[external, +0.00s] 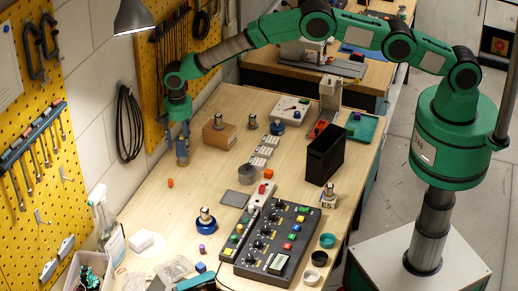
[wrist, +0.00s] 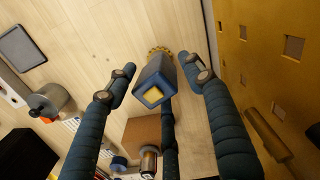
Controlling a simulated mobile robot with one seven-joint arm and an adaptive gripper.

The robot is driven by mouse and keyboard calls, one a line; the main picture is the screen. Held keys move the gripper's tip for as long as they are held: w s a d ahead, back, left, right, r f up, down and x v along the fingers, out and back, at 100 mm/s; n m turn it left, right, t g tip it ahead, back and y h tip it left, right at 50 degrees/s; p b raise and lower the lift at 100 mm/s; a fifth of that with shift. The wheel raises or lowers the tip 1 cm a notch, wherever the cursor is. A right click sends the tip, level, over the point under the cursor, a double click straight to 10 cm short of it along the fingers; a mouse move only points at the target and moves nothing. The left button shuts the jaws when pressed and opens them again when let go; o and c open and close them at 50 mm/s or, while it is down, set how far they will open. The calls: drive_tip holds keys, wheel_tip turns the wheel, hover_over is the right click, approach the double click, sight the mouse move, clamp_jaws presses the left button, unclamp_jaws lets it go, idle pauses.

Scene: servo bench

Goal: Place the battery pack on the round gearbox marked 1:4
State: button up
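My gripper (external: 183,148) is low over the far left of the bench. I cannot tell whether this block is the battery pack. No 1:4 mark is legible.
A brown box (external: 219,138) carries another silver-topped part, right of my gripper. A tall black bin (external: 325,155) and a control panel (external: 270,243) stand farther right and nearer. The yellow pegboard (wrist: 270,50) is close beside my gripper. Bare bench lies in front of it.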

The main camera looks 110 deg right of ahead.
sight(180, 137)
drive_tip(key=shift+r, duration=0.2)
wheel_tip(180, 137, up, 12)
drive_tip(key=b, duration=0.1)
idle(0.6)
idle(0.6)
